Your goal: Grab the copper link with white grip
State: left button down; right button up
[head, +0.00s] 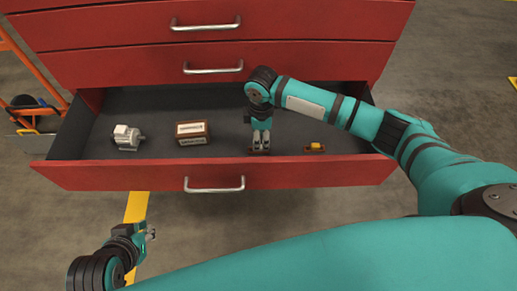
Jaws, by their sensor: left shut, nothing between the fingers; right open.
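My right gripper (260,149) points straight down into the open red drawer (120,176), near its front wall. It is open, with its fingertips at a small dark brownish piece (267,152) that they mostly hide. This piece may be the copper link with the white grip, but I cannot make out its grip. A similar small brown piece with a yellow middle (314,147) lies to the right of it. My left gripper (151,234) is shut and empty, outside the drawer at the lower left.
In the drawer, a grey motor (127,137) sits at the left, and a brown block with white labels (192,132) lies between it and my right gripper. Closed red drawers (120,68) rise behind. An orange cart (45,75) stands at the far left.

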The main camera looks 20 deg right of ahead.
jog(key=f, duration=0.1)
jog(key=f+b, duration=0.1)
jog(key=f, duration=0.1)
jog(key=f+b, duration=0.1)
jog(key=shift+d+f, duration=0.25)
jog(key=shift+f, duration=0.1)
pick_arm(q)
jog(key=w+d+r+t+h, duration=0.1)
jog(key=w+d+r+t, duration=0.2)
jog(key=w+r+t, duration=0.2)
jog(key=w, duration=0.2)
jog(key=shift+w+r+t, duration=0.3)
jog(key=shift+w+r, duration=0.05)
jog(key=shift+w, duration=0.05)
pick_arm(e)
jog(key=shift+s, duration=0.1)
grip_shut()
